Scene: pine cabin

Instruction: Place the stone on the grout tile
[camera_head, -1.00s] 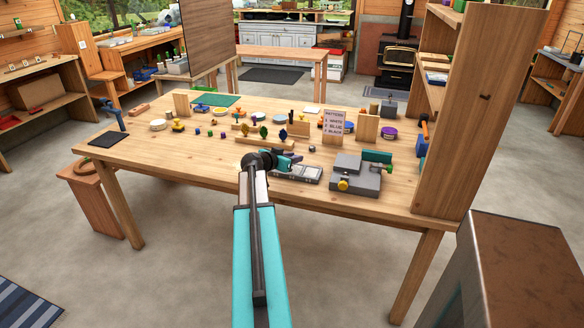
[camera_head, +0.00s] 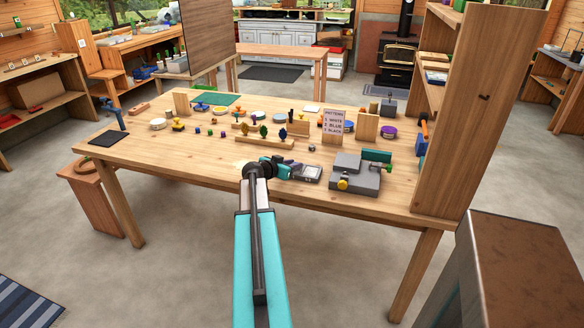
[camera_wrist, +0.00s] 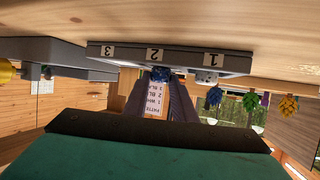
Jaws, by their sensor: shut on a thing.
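The grout tile (camera_head: 311,173) is a grey slab near the table's front edge; in the wrist view, which is upside down, its front edge (camera_wrist: 130,52) bears labels 1, 2 and 3. My gripper (camera_wrist: 163,80) is shut on a small dark blue stone (camera_wrist: 160,73) at the tile by label 2. I cannot tell whether the stone touches the tile. A whitish stone (camera_wrist: 206,76) sits on the tile by label 1. In the head view my gripper (camera_head: 295,169) hides the tile's left part, and the held stone is not discernible.
The pattern card (camera_head: 333,122) stands behind the tile and reads white, blue, black. A grey block device with a yellow knob (camera_head: 342,184) stands close right of the tile. A wooden rack with coloured pieces (camera_head: 264,142) lies behind left.

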